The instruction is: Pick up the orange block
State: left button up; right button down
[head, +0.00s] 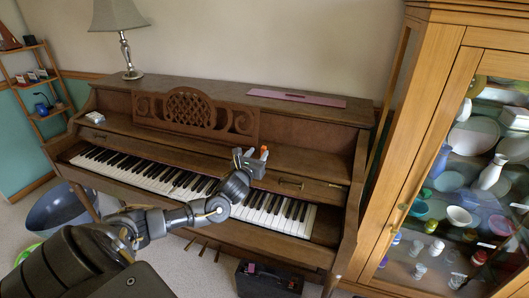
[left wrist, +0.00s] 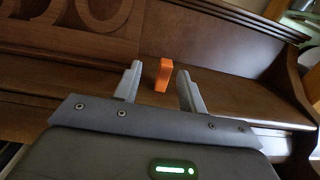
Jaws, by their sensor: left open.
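The orange block (left wrist: 163,74) stands upright on the piano's brown wooden ledge in the left wrist view. It shows between my left gripper's two fingers, a little beyond their tips. My left gripper (left wrist: 158,76) is open and empty, and I see no contact with the block. In the head view the left gripper (head: 251,155) is above the right part of the keyboard, and the small orange block (head: 264,151) shows at its fingers, partly hidden by them. My right gripper is not in view.
The upright piano (head: 300,118) has a carved music stand (head: 188,108) left of the gripper. A pinkish flat strip (head: 296,97) and a lamp (head: 126,50) are on top. A glass cabinet (head: 425,150) stands close on the right. The ledge around the block looks clear.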

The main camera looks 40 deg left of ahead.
aim_at(263, 149)
pick_arm(q)
jog(key=shift+w+a, duration=0.15)
jog(key=shift+w, duration=0.45)
jog(key=shift+w+r, duration=0.1)
jog(key=shift+w, duration=0.15)
jog(key=x, duration=0.3)
jog(key=shift+w+p, duration=0.3)
jog(key=shift+w, duration=0.6)
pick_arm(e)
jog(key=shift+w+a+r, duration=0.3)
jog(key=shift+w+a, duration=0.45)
pick_arm(q)
grip_shut()
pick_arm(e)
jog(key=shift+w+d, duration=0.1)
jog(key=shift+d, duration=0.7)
